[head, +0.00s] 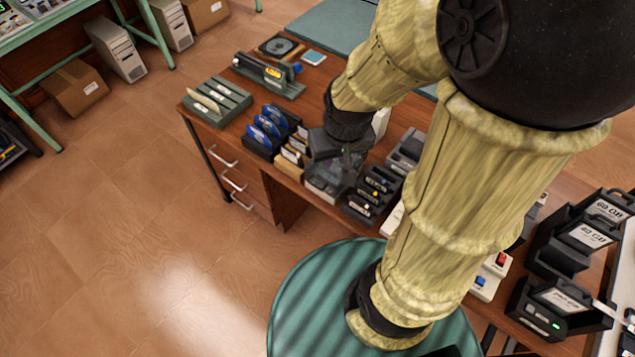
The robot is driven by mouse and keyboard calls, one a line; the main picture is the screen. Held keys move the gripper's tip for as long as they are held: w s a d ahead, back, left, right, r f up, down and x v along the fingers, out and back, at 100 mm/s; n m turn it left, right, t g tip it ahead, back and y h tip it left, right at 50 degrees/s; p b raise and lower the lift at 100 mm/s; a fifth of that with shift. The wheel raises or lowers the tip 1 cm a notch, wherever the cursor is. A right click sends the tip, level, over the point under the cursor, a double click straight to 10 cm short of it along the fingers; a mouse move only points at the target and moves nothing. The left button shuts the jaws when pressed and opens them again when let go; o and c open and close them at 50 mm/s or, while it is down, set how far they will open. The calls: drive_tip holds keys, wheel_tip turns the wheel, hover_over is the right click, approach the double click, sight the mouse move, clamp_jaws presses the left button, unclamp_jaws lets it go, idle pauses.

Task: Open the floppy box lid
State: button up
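The floppy box (325,190) has a pale base and a smoky, see-through lid. It stands near the front edge of the wooden desk, in the middle of the head view. My gripper (343,155) is dark and sits right at the box, over its upper part. The lid's rear part and its exact angle are hidden or too small to tell. The fingertips blend into the dark lid. I cannot tell whether they touch it or whether they are open or shut.
Left of the box are a card holder (291,160) and a rack of blue disks (266,130). Right of it is a dark rack of small cartridges (371,195). Drive units (572,240) stand at far right. The floor (130,240) at left is clear.

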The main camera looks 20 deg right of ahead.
drive_tip(key=shift+o, duration=0.6)
drive_tip(key=a+f+n+g+h+b, duration=0.2)
drive_tip(key=a+f+n+g+b, duration=0.1)
drive_tip(key=f+n+b, duration=0.4)
wheel_tip(320, 180, down, 5)
drive_tip(key=n+g, duration=0.1)
drive_tip(key=n, duration=0.2)
drive_tip(key=shift+w+a+r+g+h, duration=0.2)
drive_tip(key=shift+a+g+h, duration=0.1)
drive_tip(key=shift+a, duration=0.1)
drive_tip(key=w+a+f+n+t+h+b, duration=0.3)
drive_tip(key=a+f+n+h+b, duration=0.5)
drive_tip(key=n, duration=0.6)
drive_tip(key=w+a+f+n+t+h+b, duration=0.3)
drive_tip(key=a+f+n+h+b, duration=0.5)
drive_tip(key=f+n, duration=0.3)
drive_tip(key=n+t, duration=0.1)
drive_tip(key=n, duration=0.2)
drive_tip(key=shift+f+h, duration=0.15)
drive_tip(key=shift+h, duration=0.15)
drive_tip(key=p+x, duration=0.1)
drive_tip(key=x, duration=1.6)
drive_tip(key=shift+d, duration=0.2)
